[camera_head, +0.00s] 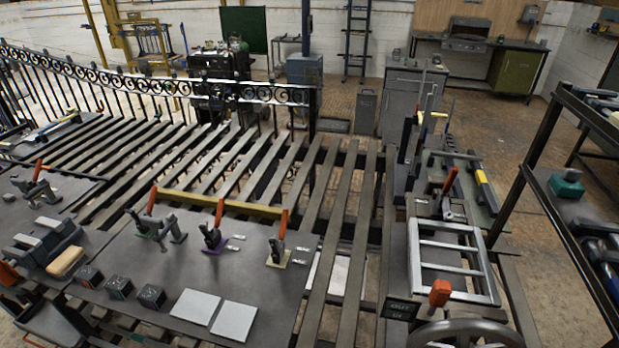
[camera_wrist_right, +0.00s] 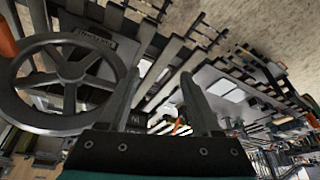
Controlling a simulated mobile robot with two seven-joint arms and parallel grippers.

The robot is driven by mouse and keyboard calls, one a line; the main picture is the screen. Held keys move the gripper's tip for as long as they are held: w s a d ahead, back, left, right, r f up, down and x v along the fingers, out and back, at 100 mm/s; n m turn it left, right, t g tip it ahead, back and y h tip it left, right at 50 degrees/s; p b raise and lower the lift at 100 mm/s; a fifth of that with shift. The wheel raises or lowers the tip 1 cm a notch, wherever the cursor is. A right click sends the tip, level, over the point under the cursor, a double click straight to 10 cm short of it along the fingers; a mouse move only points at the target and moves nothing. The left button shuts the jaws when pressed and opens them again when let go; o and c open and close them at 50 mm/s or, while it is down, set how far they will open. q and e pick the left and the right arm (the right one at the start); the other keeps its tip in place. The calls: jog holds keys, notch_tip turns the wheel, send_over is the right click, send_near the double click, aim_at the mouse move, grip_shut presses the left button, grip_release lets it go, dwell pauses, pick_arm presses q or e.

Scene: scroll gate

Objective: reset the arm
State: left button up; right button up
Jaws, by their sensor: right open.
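My right gripper (camera_wrist_right: 160,82) shows in the right wrist view with its two dark fingers spread apart. Nothing is between the fingers. A grey spoked handwheel (camera_wrist_right: 68,80) is at the left of that view, beside the left finger. The handwheel also shows at the bottom right of the head view (camera_head: 468,329), partly cut off by the edge. An orange knob (camera_head: 440,292) is just above it. Neither gripper shows in the head view.
A slatted steel table (camera_head: 325,240) carries a dark plate with three orange-handled clamps (camera_head: 216,226). A scroll-topped fence (camera_head: 150,84) stands behind. A grey metal frame (camera_head: 447,257) is above the handwheel, and a dark shelf rack (camera_head: 560,190) stands at the right. Floor (camera_head: 325,110) is open behind.

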jog(key=s+f+g+b, duration=0.15)
jog(key=f+b, duration=0.25)
jog(key=f, duration=0.9)
jog(key=s+d+f+b, duration=0.15)
jog(key=f+b, duration=0.35)
jog(key=f, duration=0.8)
jog(key=s+f+g+b, duration=0.15)
jog(key=f+b, duration=0.25)
jog(key=f, duration=0.8)
jog(key=s+d+f+b, duration=0.1)
jog(key=s+f+b, duration=0.4)
jog(key=s+f, duration=0.3)
jog(key=s+d+f+b, duration=0.1)
jog(key=s+f+b, duration=0.4)
jog(key=f, duration=1)
jog(key=s, duration=0.2)
jog(key=shift+s+d+f+n+h+b, duration=0.2)
jog(key=shift+s+n+h+b, duration=0.1)
jog(key=shift+s+h, duration=0.1)
